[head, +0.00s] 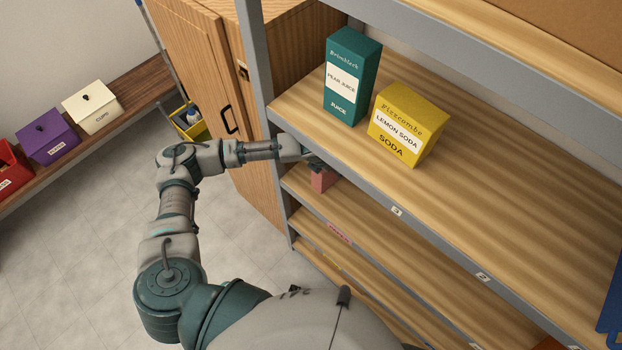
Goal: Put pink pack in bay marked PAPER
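A pink pack (322,180) is on or just above the second shelf board, near the shelf unit's left end. The board above partly covers it. My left arm reaches in from the left, and my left gripper (314,164) is right at the top of the pink pack. Its fingers are small and partly hidden, so I cannot tell whether they are closed on the pack. A reddish label (340,232) is on a lower shelf edge, its text too small to read. I cannot make out a bay marked PAPER. My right gripper is out of view.
A teal juice carton (346,85) and a yellow soda box (407,129) stand on the shelf board above. Red, purple and cream boxes sit on a bench at left. The lower boards look mostly bare.

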